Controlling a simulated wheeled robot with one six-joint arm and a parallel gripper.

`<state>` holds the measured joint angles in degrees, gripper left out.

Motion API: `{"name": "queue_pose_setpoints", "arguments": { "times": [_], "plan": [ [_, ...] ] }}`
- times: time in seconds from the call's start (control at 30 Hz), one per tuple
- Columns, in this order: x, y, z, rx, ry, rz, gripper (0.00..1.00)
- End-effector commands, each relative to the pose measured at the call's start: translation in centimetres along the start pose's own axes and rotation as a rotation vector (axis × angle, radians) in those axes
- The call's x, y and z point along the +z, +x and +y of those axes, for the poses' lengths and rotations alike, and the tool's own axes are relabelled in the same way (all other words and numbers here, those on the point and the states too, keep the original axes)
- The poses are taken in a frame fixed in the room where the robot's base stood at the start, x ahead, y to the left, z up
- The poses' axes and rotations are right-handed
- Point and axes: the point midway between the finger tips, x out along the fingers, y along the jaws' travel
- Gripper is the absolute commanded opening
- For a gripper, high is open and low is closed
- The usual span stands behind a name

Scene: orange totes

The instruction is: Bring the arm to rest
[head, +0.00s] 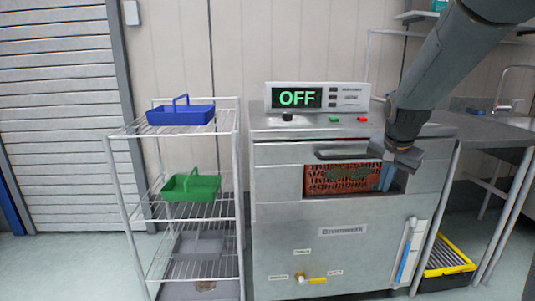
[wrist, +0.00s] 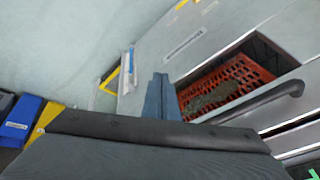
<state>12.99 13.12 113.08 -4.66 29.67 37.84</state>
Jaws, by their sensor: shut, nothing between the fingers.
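My gripper (head: 385,180) is at the lower end of my arm, in front of the steel machine (head: 290,215). Its blue-grey fingers point down and overlap the right end of the machine's opening in the head view. In the wrist view my gripper (wrist: 160,90) shows as closed fingers with nothing between them. An orange-red tote (head: 330,179) with dark green stuff in it sits inside the opening; it also shows in the wrist view (wrist: 245,72). I cannot tell whether the fingers touch the machine.
The machine's dark handle (head: 345,153) runs just above the opening and lies close to my wrist (wrist: 270,98). A display (head: 297,97) reads OFF. A wire rack (head: 190,225) at left holds a blue basket (head: 181,115) and a green basket (head: 190,187). A yellow-edged crate (head: 447,258) is low right.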

Motion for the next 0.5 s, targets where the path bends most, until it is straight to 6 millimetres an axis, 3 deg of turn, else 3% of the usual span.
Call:
{"name": "queue_pose_setpoints", "arguments": {
  "times": [0.03,0.13,0.3,0.5],
  "plan": [
    [3.4,-1.3,-1.1,-0.006,-0.078,-0.033,0.0],
    [9.9,-3.5,-1.9,-0.01,-0.241,-0.107,0.0],
    [20.7,-7.3,-1.2,-0.025,-0.519,-0.229,0.0],
    [29.0,-10.0,1.4,-0.044,-0.756,-0.33,0.0]
  ]
}}
